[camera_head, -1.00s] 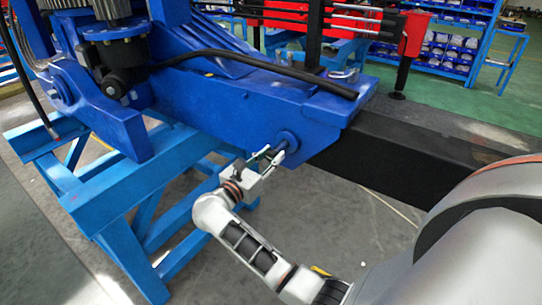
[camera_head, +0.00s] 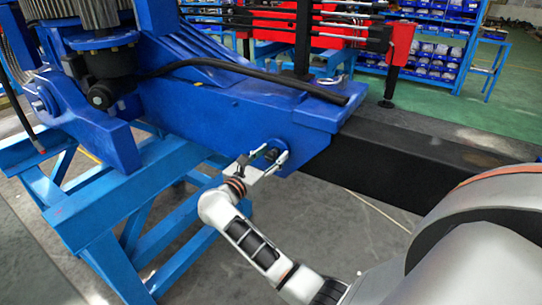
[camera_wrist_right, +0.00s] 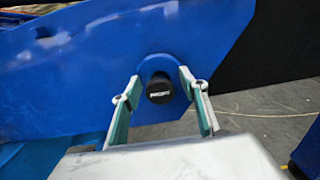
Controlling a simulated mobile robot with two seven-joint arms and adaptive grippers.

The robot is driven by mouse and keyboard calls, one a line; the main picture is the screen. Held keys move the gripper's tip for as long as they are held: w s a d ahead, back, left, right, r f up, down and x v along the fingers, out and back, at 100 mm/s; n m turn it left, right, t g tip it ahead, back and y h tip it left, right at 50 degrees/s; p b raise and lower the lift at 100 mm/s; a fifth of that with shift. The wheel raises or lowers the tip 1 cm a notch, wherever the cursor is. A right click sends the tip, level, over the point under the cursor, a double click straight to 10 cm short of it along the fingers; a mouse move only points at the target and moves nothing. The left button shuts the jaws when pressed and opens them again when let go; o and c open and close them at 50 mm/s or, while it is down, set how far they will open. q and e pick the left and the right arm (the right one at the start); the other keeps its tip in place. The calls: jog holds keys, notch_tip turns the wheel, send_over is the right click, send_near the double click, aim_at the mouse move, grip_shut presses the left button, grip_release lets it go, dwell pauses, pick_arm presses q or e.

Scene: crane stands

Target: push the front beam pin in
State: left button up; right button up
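The front beam pin (camera_wrist_right: 160,90) is a dark round end with a small white label, seated in a blue collar on the blue beam (camera_wrist_right: 60,75). In the head view the pin (camera_head: 276,147) shows only in part, behind the fingers. My right gripper (camera_head: 271,156) is at the side of the blue beam (camera_head: 225,112), in front of the pin. In the wrist view the right gripper (camera_wrist_right: 159,77) is open, one green-padded finger on each side of the pin. I cannot tell whether it touches the collar. My left gripper is not in view.
A black beam (camera_head: 400,160) extends right from the blue beam. A blue stand (camera_head: 95,205) is below at the left. A black hose (camera_head: 250,72) lies along the top. Red equipment (camera_head: 400,40) and shelves (camera_head: 440,50) stand behind. Grey floor shows below the beam.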

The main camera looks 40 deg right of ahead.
jog(key=shift+a, duration=0.25)
jog(key=v, duration=0.7)
jog(key=shift+s, duration=0.1)
